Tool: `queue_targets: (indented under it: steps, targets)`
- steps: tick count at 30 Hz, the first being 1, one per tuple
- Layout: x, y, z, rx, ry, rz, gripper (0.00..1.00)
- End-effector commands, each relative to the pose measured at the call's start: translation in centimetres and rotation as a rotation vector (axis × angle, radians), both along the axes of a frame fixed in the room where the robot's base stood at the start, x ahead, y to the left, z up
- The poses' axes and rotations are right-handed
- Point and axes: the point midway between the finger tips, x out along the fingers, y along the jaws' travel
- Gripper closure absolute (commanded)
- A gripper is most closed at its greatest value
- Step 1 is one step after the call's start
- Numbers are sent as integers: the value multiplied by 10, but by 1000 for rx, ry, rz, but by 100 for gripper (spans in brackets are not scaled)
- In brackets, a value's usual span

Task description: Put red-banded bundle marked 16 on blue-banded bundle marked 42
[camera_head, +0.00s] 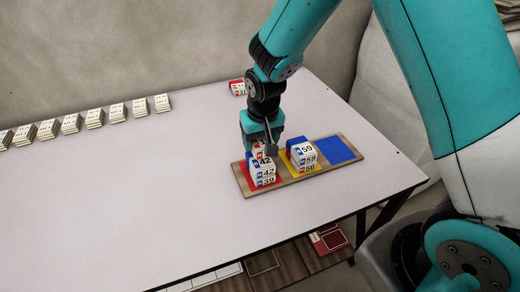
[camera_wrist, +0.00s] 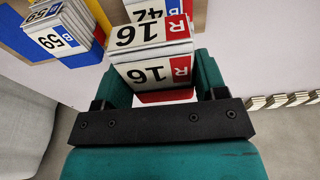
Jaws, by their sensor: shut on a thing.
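My gripper (camera_head: 262,140) is shut on the red-banded bundle marked 16 (camera_wrist: 140,72), a white block with a red end seen between the fingers in the wrist view. In the head view the gripper mostly hides this bundle (camera_head: 258,151). It is at the top of the left stack; I cannot tell if it touches the stack. The blue-banded bundle marked 42 (camera_head: 267,171) is in that stack, above one marked 39 (camera_head: 267,181), on the red square of a wooden board (camera_head: 345,160). The 42 also shows in the wrist view (camera_wrist: 143,14).
A bundle marked 59 (camera_head: 305,150) tops a stack on the yellow square close to the right. The blue square (camera_head: 335,150) is bare. A red-banded bundle (camera_head: 237,87) lies behind the arm. Several pale bundles (camera_head: 94,118) line the table's back left; the table front is clear.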

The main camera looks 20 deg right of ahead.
Motion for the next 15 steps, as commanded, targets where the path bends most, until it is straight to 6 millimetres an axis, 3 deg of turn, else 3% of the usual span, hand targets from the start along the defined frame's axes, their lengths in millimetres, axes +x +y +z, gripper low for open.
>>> queue_targets:
  steps: [9,15]
  targets:
    - [0,1,-37,0,1,2,59]
    - [0,1,-39,1,-2,1,59]
